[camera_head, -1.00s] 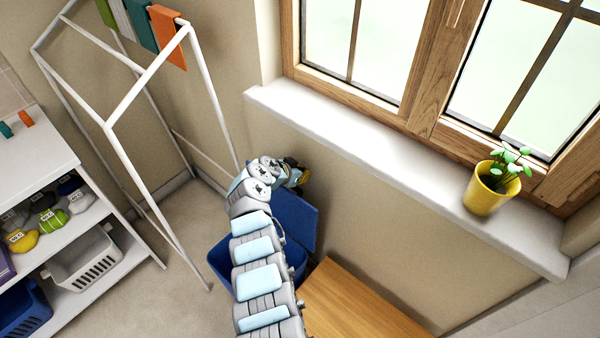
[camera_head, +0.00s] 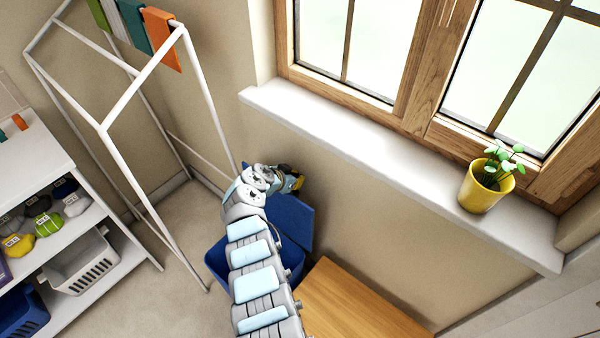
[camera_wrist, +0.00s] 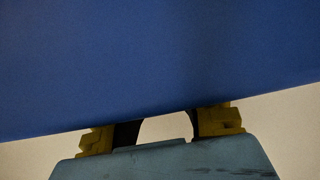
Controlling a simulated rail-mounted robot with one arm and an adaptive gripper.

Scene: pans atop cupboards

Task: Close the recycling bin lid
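The blue recycling bin (camera_head: 217,264) stands on the floor below the window, partly hidden behind my arm. Its blue lid (camera_head: 295,222) is raised and stands steeply against the wall side. My gripper (camera_head: 297,180) is above the lid's upper edge, close to the wall, and mostly hidden by my wrist in the head view. In the wrist view the blue lid (camera_wrist: 160,65) fills the upper part of the picture. The yellow fingers of my gripper (camera_wrist: 158,128) are spread apart there with nothing seen between them. I cannot tell whether they touch the lid.
A wooden bench top (camera_head: 350,300) is right of the bin. A white rack frame (camera_head: 125,100) stands to the left, near a white shelf (camera_head: 30,165) with baskets.

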